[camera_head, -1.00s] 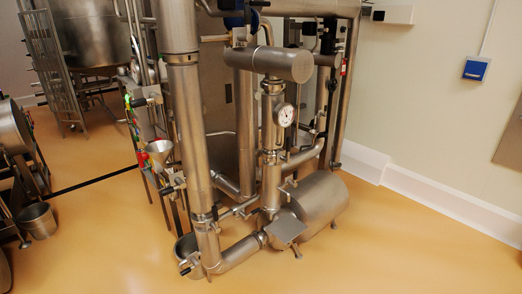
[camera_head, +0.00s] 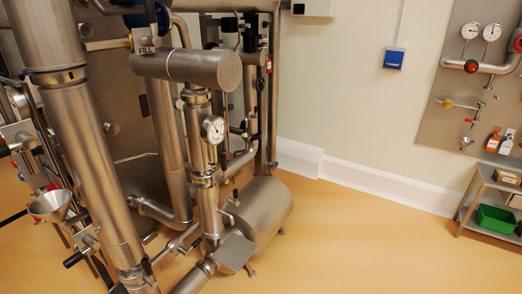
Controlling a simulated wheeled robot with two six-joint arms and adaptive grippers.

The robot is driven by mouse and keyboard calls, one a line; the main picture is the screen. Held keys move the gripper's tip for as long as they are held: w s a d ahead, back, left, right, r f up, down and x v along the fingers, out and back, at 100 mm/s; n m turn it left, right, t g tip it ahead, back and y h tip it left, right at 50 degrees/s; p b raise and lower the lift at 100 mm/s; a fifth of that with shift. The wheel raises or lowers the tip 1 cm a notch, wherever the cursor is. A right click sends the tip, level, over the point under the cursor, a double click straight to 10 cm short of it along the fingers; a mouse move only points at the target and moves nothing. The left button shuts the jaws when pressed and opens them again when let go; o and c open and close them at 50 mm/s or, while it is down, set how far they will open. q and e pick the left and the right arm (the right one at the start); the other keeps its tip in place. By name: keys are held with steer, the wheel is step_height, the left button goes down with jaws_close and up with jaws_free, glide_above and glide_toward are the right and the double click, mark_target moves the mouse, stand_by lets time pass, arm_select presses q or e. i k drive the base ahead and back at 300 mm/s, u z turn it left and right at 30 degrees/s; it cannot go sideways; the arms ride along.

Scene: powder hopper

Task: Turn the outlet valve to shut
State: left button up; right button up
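The powder hopper's steel pipework fills the left half of the view. A thick steel pipe (camera_head: 88,150) slants down at the left, with a black-handled fitting (camera_head: 76,257) beside its lower part. A small steel funnel (camera_head: 50,205) is at the far left. A horizontal cylinder marked FILL (camera_head: 185,67) sits above a pipe with a round gauge (camera_head: 213,129). I cannot tell which fitting is the outlet valve, or its position. Neither of my grippers is in view.
A steel drum (camera_head: 262,212) lies low behind the pipes. On the right are a wall panel (camera_head: 455,130) with gauges and a red knob (camera_head: 471,66), and a shelf cart with a green bin (camera_head: 497,219). The orange floor (camera_head: 370,250) between is clear.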

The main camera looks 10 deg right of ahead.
mark_target(223, 179)
steer(key=z, duration=0.05)
steer(key=i, duration=0.85)
steer(key=u, duration=0.35)
